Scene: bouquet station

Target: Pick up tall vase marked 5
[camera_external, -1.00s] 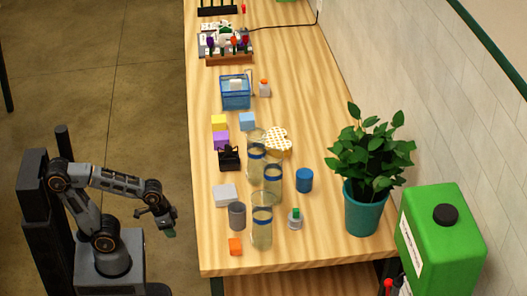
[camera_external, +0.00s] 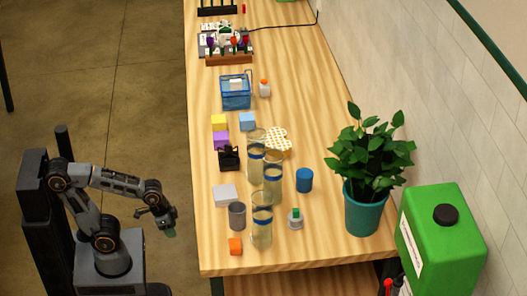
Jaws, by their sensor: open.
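My gripper (camera_external: 168,229) is off the table's left side, to the left of the vases, pointing down. It is open and touches none of them.
A small green-topped bottle (camera_external: 295,219) and a blue cylinder (camera_external: 304,180) are to the right. A potted plant (camera_external: 362,208) stands near the wall.

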